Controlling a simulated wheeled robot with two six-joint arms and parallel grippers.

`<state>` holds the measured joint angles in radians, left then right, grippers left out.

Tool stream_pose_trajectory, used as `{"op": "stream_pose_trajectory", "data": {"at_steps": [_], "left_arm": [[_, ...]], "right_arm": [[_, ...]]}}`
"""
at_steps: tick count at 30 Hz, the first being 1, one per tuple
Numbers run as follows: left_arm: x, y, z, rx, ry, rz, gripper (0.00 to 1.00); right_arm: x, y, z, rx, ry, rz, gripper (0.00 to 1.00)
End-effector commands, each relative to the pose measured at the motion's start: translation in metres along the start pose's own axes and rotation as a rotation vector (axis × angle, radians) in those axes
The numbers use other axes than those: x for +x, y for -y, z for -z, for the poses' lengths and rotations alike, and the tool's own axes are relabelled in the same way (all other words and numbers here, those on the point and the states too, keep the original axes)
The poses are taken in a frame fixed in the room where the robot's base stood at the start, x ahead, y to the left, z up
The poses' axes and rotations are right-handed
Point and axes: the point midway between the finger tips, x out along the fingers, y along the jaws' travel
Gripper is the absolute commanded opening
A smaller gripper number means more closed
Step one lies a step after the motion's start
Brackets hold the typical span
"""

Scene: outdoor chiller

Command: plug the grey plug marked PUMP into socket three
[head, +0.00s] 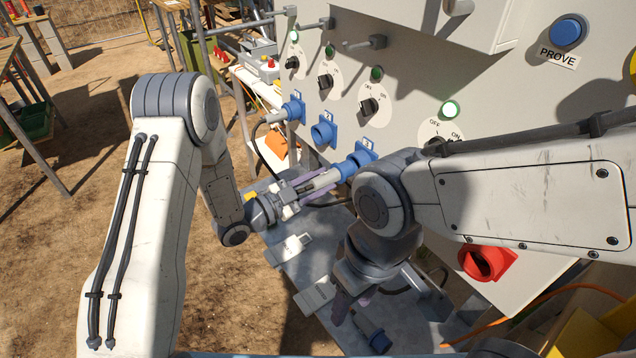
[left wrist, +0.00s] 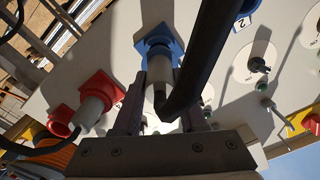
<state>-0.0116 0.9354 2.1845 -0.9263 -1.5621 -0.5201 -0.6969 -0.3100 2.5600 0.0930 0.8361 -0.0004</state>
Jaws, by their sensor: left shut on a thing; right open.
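My left gripper (head: 316,187) is shut on a grey plug (head: 325,180), which points at blue socket three (head: 361,155) on the panel. In the left wrist view the plug (left wrist: 160,76) sits between the fingers, its front end at the mouth of the blue socket (left wrist: 159,48). I cannot tell how deep it is seated. A thick black cable (left wrist: 208,55) crosses in front. No PUMP marking is readable. Socket two (head: 323,133) is empty; socket one (head: 292,108) has a cabled plug in it. My right gripper (head: 350,303) is open and low over the shelf.
A dark plug with a blue end (head: 372,334) lies on the grey shelf (head: 292,277) near my right gripper.

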Motion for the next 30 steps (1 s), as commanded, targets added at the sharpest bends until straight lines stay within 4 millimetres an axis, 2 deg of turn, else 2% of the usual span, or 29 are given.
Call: {"op": "stream_pose_trajectory", "data": {"at_steps": [8,24,30], "left_arm": [[0.001,0.000,0.000,0.001,-0.002,0.000,0.00],[0.025,0.000,0.000,0.002,-0.002,-0.001,0.00],[0.027,0.000,0.000,0.001,-0.001,0.001,0.00]], "right_arm": [[0.000,0.000,0.000,0.000,0.000,0.000,0.50],[0.005,0.000,0.000,0.000,0.000,0.000,0.50],[0.005,0.000,0.000,0.000,0.000,0.000,0.50]]}}
